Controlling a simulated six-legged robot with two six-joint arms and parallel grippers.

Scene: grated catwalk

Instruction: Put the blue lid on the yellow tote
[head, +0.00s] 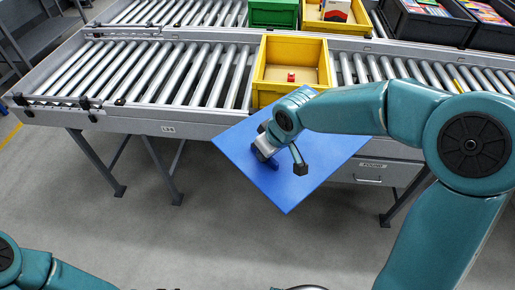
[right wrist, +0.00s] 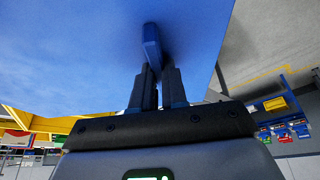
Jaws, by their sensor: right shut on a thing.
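The blue lid (head: 235,150) is a flat square panel, held in the air in front of the conveyor and turned cornerwise to it. My right gripper (head: 282,156) is over the lid, and in the right wrist view its fingers (right wrist: 158,85) are shut on the lid's blue handle (right wrist: 151,42). The open yellow tote (head: 263,85) stands on the rollers just behind the lid, with a small red item (head: 291,76) inside. My right arm and the lid hide part of its front. My left gripper is not in view; only part of that arm shows at bottom left.
The roller conveyor (head: 130,75) is bare left of the tote. Behind stand a green crate (head: 272,14), another yellow tote (head: 335,28) holding a box, and dark crates (head: 425,28) with colourful contents. The grey floor (head: 120,225) in front is clear.

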